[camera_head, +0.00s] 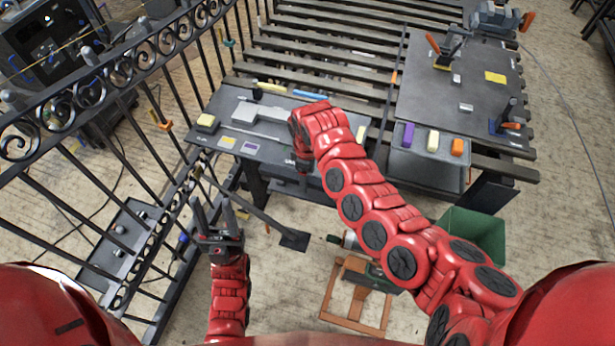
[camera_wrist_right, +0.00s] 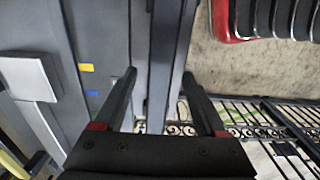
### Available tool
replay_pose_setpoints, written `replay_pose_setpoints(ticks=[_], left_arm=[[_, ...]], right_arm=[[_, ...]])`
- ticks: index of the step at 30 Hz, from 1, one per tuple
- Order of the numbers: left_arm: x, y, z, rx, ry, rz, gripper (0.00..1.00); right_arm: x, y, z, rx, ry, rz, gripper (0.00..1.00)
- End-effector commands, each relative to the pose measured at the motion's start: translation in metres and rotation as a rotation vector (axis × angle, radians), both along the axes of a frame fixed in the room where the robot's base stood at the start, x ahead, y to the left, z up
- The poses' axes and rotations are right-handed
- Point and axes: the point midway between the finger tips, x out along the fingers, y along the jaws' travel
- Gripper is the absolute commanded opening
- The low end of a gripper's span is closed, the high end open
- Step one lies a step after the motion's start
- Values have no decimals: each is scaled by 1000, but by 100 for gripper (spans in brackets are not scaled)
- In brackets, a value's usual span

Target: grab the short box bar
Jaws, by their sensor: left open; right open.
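I cannot tell for certain which piece is the short box bar. A grey bar with a square block at its end (camera_head: 244,115) lies on the left worktable (camera_head: 275,155). This block and bar (camera_wrist_right: 30,78) also show at the left of the right wrist view. My right gripper (camera_wrist_right: 160,75) is open, with a long dark bar or edge (camera_wrist_right: 165,60) showing between its fingers; contact is unclear. In the head view my right arm mostly hides that gripper at the table's front edge. My left gripper (camera_head: 216,210) is open and empty, pointing up, beside the fence.
A black iron fence (camera_head: 120,80) runs along the left. Another worktable (camera_head: 470,85) at the right holds purple (camera_head: 408,136), white and orange blocks. A green bin (camera_head: 475,230) and a wooden frame (camera_head: 345,310) stand on the floor. A dark bar (camera_head: 255,208) slants below the left table.

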Motion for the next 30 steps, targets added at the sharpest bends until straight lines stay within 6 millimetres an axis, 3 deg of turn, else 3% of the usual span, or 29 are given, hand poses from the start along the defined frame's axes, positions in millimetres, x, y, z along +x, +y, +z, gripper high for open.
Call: replay_pose_setpoints(ticks=[10, 22, 30], left_arm=[[0, 0, 4, 0, 0, 0, 50], [0, 0, 4, 0, 0, 0, 50], [0, 0, 4, 0, 0, 0, 50]], right_arm=[[1, 0, -11, 2, -4, -1, 72], [1, 0, -10, 1, -3, -1, 0], [1, 0, -10, 1, -3, -1, 0]])
